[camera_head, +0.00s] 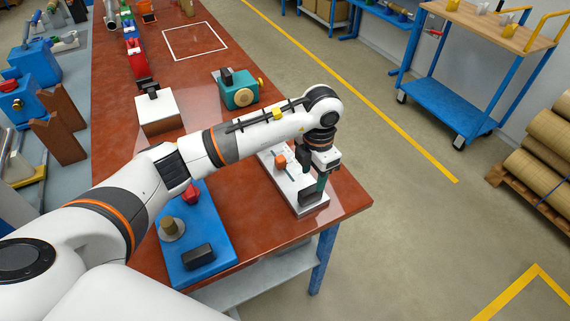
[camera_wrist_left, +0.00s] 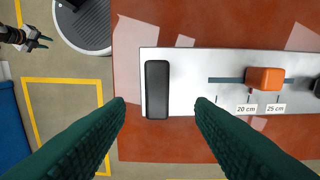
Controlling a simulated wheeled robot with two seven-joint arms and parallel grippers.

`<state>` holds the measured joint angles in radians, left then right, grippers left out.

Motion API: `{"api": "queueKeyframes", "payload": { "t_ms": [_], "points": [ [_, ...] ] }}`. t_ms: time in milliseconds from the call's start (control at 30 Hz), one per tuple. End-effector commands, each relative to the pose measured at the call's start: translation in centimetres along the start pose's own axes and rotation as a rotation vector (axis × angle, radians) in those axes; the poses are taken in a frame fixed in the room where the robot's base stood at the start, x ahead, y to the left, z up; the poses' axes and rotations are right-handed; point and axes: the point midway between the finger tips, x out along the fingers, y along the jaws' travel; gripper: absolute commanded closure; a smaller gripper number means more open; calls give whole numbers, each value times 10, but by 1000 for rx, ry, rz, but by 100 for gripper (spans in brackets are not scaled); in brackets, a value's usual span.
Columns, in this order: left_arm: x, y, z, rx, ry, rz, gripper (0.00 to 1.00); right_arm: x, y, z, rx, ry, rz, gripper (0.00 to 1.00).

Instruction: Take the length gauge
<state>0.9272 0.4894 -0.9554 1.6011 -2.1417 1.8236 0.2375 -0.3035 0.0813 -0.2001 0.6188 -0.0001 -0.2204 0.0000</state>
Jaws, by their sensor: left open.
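The length gauge (camera_head: 294,191) is a white plate lying near the right end of the red-brown table, with an orange slider (camera_head: 280,161) and a black block (camera_head: 311,198) on it. In the left wrist view, the plate (camera_wrist_left: 190,62) shows 20 cm and 25 cm marks beside the orange slider (camera_wrist_left: 265,78). My left gripper (camera_head: 314,183) is open above the black-block end. In the wrist view, its teal fingertips (camera_wrist_left: 161,103) are on either side of the black block (camera_wrist_left: 157,88), apart from it. My right gripper (camera_wrist_left: 40,42) shows small at that view's upper left.
A blue plate (camera_head: 215,235) with a brass knob and black block lies left of the gauge. A white box (camera_head: 158,112) and a teal device (camera_head: 238,93) stand farther back. The table's right corner is clear; a blue cart (camera_head: 448,103) stands beyond the aisle.

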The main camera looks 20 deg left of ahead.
Motion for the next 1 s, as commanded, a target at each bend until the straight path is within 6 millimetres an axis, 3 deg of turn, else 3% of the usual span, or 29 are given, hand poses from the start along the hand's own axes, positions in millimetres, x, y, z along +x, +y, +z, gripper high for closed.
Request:
{"api": "queueKeyframes", "payload": {
  "t_ms": [233, 500, 767, 867, 1000],
  "points": [
    [18, 2, 3, 1, -2, 4, 51, -11, 1, 2, 0, -1, 2, 64],
    [56, 4, 6, 0, 0, 3, 51, -25, 1, 4, 0, -3, 2, 64],
    [61, 3, 5, 2, 3, 2, 51, -24, 1, 6, 0, -5, 2, 64],
    [61, 3, 5, 2, 3, 2, 62, -24, 1, 6, 0, -6, 2, 64],
    [61, 3, 5, 1, 2, 2, 85, -24, 1, 6, 1, -6, 2, 64]
  ]
}}
